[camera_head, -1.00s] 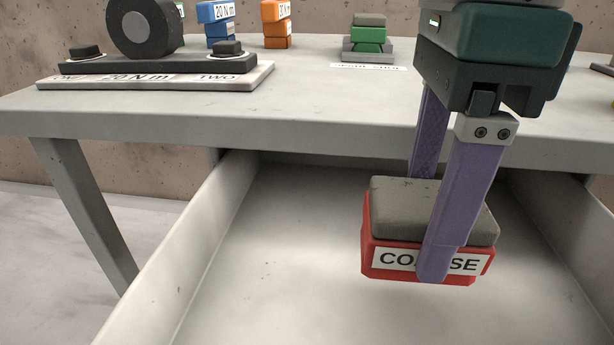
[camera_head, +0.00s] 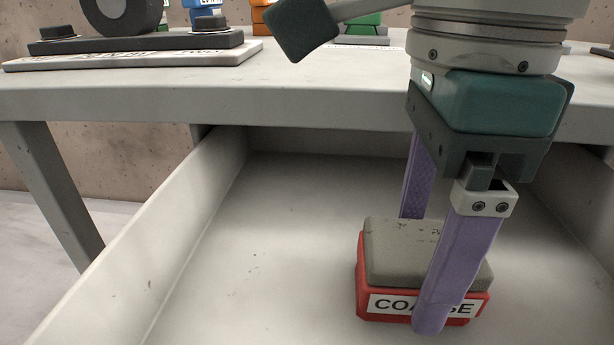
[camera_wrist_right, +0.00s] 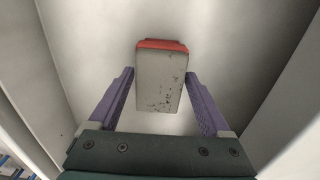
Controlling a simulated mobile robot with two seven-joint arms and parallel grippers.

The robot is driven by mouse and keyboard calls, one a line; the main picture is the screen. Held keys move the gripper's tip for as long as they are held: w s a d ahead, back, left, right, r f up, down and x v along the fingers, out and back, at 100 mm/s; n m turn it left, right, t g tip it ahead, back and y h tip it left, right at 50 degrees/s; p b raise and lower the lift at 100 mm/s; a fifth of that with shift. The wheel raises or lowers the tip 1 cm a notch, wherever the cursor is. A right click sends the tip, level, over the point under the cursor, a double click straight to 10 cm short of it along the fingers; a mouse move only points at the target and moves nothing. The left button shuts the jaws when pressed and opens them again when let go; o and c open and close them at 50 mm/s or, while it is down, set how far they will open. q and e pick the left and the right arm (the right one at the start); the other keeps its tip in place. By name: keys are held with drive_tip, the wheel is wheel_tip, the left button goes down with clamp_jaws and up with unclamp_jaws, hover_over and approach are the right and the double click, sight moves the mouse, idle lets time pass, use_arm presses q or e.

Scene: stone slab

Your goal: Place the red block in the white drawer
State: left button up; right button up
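The red block (camera_head: 362,290) has a grey top and a white label, partly covered by a finger, that seems to read "COARSE". It is inside the open white drawer (camera_head: 230,260) and appears to rest on its floor. My right gripper (camera_head: 422,265) reaches down from above with its purple fingers on either side of the block. In the right wrist view the block (camera_wrist_right: 160,80) is between the fingertips (camera_wrist_right: 159,75), with narrow gaps at its sides, so the gripper looks slightly open. My left gripper is out of view.
The grey table top (camera_head: 130,92) overhangs the back of the drawer. On it stand a board with a dark disc (camera_head: 120,15) and several coloured blocks at the back. The drawer's left wall (camera_head: 150,220) rises beside clear floor to the block's left.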

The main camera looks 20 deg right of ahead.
sight(423, 242)
drive_tip(key=shift+o, duration=1.1)
drive_tip(key=shift+r+p, duration=0.4)
drive_tip(key=shift+r, duration=0.15)
wheel_tip(423, 242, up, 11)
drive_tip(key=p, duration=0.3)
drive_tip(key=shift+r, duration=0.15)
